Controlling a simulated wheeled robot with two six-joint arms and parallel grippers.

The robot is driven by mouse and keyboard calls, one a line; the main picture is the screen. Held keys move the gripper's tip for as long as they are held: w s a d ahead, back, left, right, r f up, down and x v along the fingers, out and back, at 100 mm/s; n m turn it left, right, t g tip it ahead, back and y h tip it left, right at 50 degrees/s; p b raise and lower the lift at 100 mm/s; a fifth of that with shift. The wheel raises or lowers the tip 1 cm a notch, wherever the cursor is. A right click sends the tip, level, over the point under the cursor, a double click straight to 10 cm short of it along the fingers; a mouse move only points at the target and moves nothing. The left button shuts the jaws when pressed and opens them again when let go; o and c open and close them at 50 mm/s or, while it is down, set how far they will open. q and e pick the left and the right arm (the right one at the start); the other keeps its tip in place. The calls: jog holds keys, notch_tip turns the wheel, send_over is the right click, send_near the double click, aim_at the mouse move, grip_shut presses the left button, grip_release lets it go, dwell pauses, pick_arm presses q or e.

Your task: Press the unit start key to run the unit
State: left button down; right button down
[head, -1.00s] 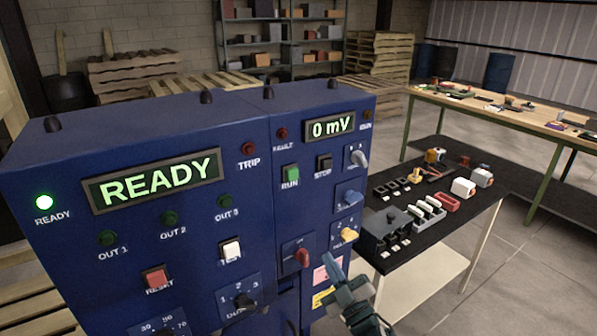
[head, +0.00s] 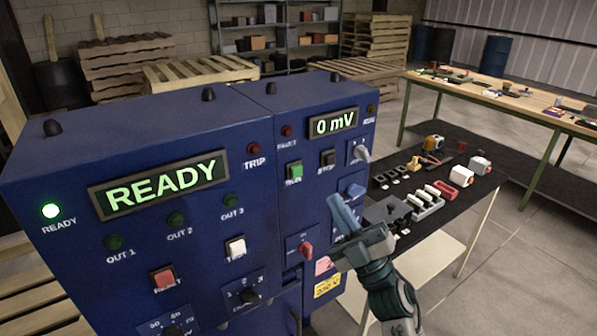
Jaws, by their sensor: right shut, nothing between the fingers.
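The blue control cabinet (head: 130,240) fills the left and middle of the head view. Its right section carries a green square key labelled RUN (head: 294,171) and a black STOP key (head: 327,158). The large display (head: 160,184) reads READY and the small display (head: 333,122) reads 0 mV. A green READY lamp (head: 51,211) is lit. My right gripper (head: 341,212) is shut and empty, in front of the cabinet's right section, below and to the right of the RUN key and apart from it. It hides a yellow selector. My left gripper is not in view.
A red switch (head: 306,249), a red RESET key (head: 164,278) and a white key (head: 236,247) sit lower on the panel. A black-topped table (head: 455,203) with small parts stands right of the cabinet. A wooden bench (head: 560,118) is farther back.

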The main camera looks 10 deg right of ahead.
aim_at(297, 171)
jog(key=w+a, duration=0.3)
jog(key=w, duration=0.5)
jog(key=shift+w, duration=0.15)
jog(key=shift+w, duration=0.15)
dwell(1.9)
jog(key=shift+w+a+p, duration=0.15)
jog(key=shift+w+p, duration=0.1)
jog(key=shift+p, duration=0.05)
jog(key=shift+w+a, duration=0.15)
jog(key=shift+w, duration=0.3)
dwell(0.7)
jog(key=shift+s, duration=0.15)
jog(key=shift+s+d, duration=0.3)
jog(key=shift+s, duration=0.4)
